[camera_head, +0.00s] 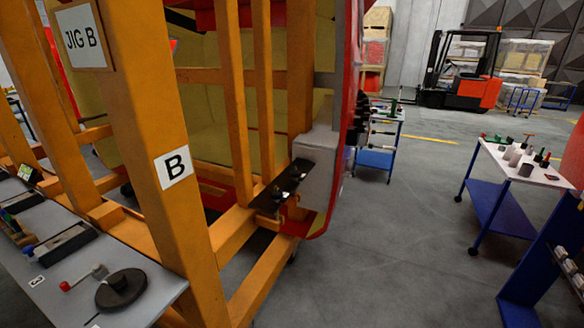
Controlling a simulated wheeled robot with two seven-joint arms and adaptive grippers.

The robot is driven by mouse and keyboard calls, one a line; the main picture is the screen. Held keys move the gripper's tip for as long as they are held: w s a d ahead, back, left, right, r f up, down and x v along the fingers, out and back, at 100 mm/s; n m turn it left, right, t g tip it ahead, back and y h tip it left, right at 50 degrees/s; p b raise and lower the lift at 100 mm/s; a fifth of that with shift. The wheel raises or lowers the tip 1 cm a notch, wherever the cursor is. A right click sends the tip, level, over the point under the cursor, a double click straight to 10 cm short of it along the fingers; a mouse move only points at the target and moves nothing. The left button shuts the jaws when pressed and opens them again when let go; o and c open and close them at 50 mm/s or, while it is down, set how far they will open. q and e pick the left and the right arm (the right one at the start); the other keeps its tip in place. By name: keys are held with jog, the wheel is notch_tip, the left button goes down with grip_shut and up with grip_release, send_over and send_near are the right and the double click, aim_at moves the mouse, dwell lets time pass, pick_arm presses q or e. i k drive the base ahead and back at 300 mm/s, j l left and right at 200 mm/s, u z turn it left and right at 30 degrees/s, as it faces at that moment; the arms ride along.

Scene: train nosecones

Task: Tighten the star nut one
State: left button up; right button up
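Small dark knob-like parts, possibly star nuts, sit on a black bracket (284,186) low on the orange jig. The bracket lies beside a grey block (318,165). More dark knob-like parts (358,120) stick out along the red edge of the nosecone (347,60). I cannot tell which of these is star nut one, or how tight any of them is. Neither of my grippers shows in the head view.
The orange jig frame (140,130), with plates "JIG B" and "B", fills the left. A grey bench (60,270) at lower left holds tools and a black disc (121,289). Blue trolleys (500,190) stand right. Floor (400,240) between is clear. A forklift (470,88) stands behind.

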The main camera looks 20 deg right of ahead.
aim_at(294, 175)
jog(key=i+l+u, duration=0.2)
jog(key=l+u, duration=0.2)
jog(key=l, duration=0.9)
jog(key=l+u, duration=0.45)
jog(key=l, duration=0.85)
jog(key=k+l+u, duration=0.1)
jog(key=l, duration=0.7)
